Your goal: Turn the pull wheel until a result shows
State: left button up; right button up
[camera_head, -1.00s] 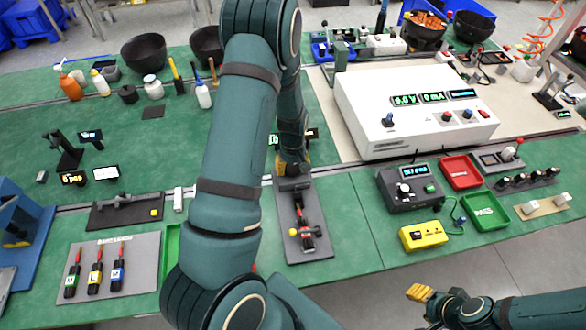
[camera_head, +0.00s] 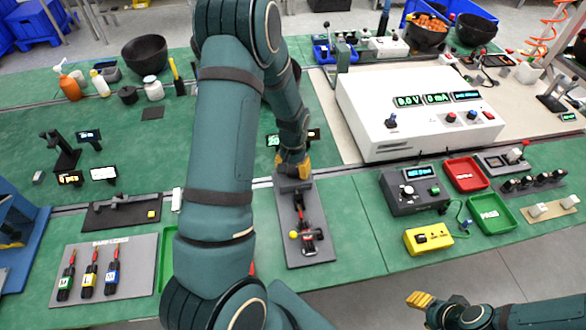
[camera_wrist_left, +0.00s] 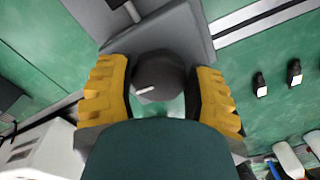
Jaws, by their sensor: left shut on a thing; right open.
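The pull wheel (camera_wrist_left: 157,72) is a dark round knob with a short white mark on its face, in the left wrist view. My left gripper (camera_wrist_left: 162,92) has its yellow fingers on either side of the wheel and is shut on it. In the head view my left gripper (camera_head: 292,166) is at the far end of a grey fixture plate (camera_head: 318,200); the wheel is hidden there. A red and black tool (camera_head: 306,228) with a yellow ball lies on this plate. A small display (camera_head: 273,141) behind the gripper is partly covered. My right gripper (camera_head: 420,299) is open and empty off the table's front edge.
A white power supply (camera_head: 415,120) stands at the back right. A grey meter (camera_head: 412,190), a yellow box (camera_head: 428,238), a red tray (camera_head: 468,190) and a green PASS tray (camera_head: 508,222) sit at the right. A tool board (camera_head: 128,260) lies at front left.

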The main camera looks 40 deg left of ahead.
aim_at(292, 168)
dwell(0.5)
pick_arm(q)
jog(key=o, duration=1.2)
jog(key=shift+r, duration=0.1)
notch_tip(292, 168, up, 12)
